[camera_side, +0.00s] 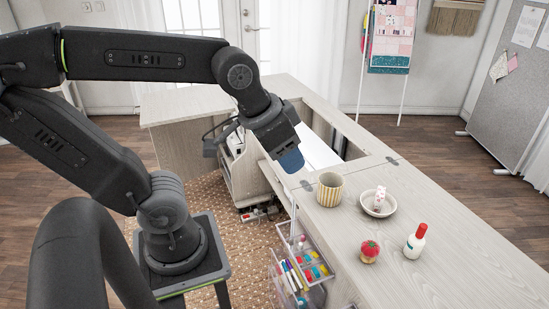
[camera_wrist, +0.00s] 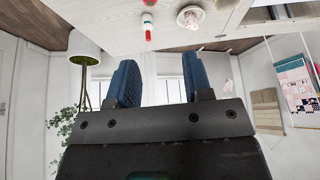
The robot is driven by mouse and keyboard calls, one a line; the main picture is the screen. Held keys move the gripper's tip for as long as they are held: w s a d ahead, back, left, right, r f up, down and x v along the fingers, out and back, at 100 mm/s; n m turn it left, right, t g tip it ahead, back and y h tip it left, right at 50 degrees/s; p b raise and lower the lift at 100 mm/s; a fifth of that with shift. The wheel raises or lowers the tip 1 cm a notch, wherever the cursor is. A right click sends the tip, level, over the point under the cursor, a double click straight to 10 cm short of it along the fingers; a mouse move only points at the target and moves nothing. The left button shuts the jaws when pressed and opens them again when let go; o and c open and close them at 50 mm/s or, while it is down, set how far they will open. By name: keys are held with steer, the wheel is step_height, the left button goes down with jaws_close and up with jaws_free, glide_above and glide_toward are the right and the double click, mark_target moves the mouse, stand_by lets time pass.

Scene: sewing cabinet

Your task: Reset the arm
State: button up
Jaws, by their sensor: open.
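My gripper (camera_side: 291,160) hangs off the end of my bent arm, above the left edge of the cabinet top and short of the striped cup. In the wrist view its two blue fingers (camera_wrist: 158,82) stand wide apart with nothing between them. No object is held. The lower part of the fingers is partly hidden by the gripper body in the side view.
On the cabinet top (camera_side: 455,240) stand a yellow-striped cup (camera_side: 330,190), a white bowl (camera_side: 378,203) with a small item in it, a red pincushion (camera_side: 369,251) and a red-capped bottle (camera_side: 415,241). An open drawer (camera_side: 302,272) holds colourful supplies.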

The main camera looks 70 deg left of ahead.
steer(key=shift+s+f, duration=0.3)
steer(key=shift+s, duration=0.2)
steer(key=shift+s+f, duration=0.25)
steer(key=shift+s, duration=0.25)
stand_by(0.6)
